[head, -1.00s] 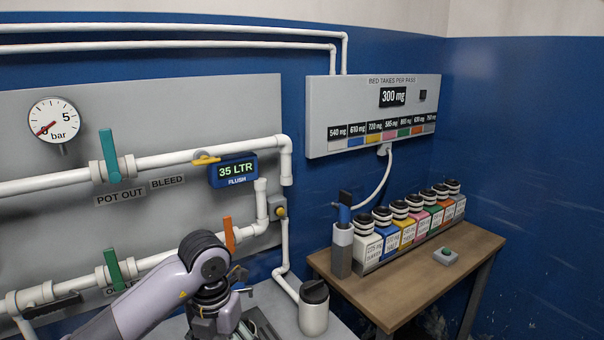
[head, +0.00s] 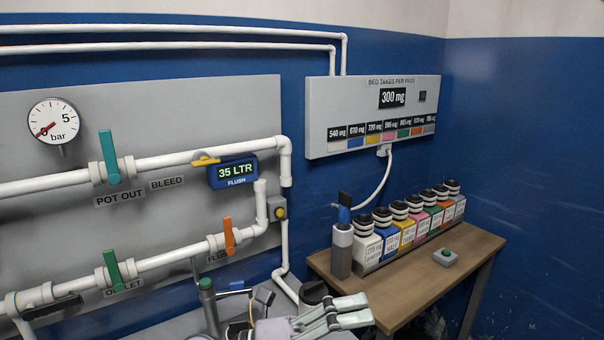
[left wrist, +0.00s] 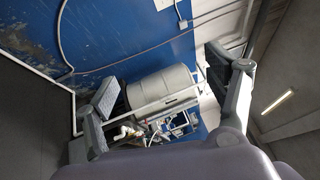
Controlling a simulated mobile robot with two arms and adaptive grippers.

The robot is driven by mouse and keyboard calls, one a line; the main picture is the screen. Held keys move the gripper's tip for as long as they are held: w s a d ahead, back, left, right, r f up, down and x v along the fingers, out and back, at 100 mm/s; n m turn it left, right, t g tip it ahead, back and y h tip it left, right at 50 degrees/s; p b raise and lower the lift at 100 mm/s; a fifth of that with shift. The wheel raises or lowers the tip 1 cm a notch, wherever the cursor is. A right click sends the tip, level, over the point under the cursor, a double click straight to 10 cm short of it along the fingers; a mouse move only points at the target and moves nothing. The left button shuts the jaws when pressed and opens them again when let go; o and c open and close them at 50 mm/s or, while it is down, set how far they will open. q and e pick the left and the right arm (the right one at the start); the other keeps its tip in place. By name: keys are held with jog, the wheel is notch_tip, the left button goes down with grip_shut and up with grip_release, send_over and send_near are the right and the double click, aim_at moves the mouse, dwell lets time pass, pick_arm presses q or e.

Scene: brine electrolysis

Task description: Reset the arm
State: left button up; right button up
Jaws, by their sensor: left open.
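My left gripper (head: 362,311) is at the bottom centre of the head view, its pale fingers pointing right. It is in front of a container with a black lid (head: 314,292) and hides most of it. In the left wrist view the fingers of my left gripper (left wrist: 162,82) are spread wide, with nothing between them. Beyond them are a blue wall (left wrist: 92,22) and a large grey cylindrical tank (left wrist: 162,90), seen tilted. My right gripper is not in view.
A grey panel (head: 235,105) carries white pipes, valve handles and a gauge (head: 54,120). A display box (head: 372,117) hangs on the wall.

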pick_arm(q)
jog(key=w+a+r+n+t+y, duration=0.1)
jog(key=w+a+n+t+y, duration=0.3)
jog(key=a+n+t, duration=0.45)
jog(key=w+a+r+n+t+y, duration=0.25)
jog(key=a+n+t, duration=0.25)
jog(key=n+t, duration=0.6)
jog(key=s+a+f+n+g+y, duration=0.1)
jog(key=a+f+n+g+y, duration=0.2)
jog(key=a+f+n+y, duration=0.5)
jog(key=s+a+f+n+g+y, duration=0.1)
jog(key=a+f+n+g+y, duration=0.35)
jog(key=f, duration=0.65)
jog(key=s+a+f+n+g, duration=0.1)
jog(key=s+f+g, duration=0.4)
jog(key=s+f, duration=0.45)
jog(key=s+a+f+n+g, duration=0.15)
jog(key=s+f+g, duration=0.45)
jog(key=s, duration=0.7)
notch_tip(320, 180, down, 25)
jog(key=s+a+f+g, duration=0.2)
jog(key=s+f, duration=1.5)
jog(key=shift+a+f+y, duration=0.25)
jog(key=shift+f+y, duration=0.05)
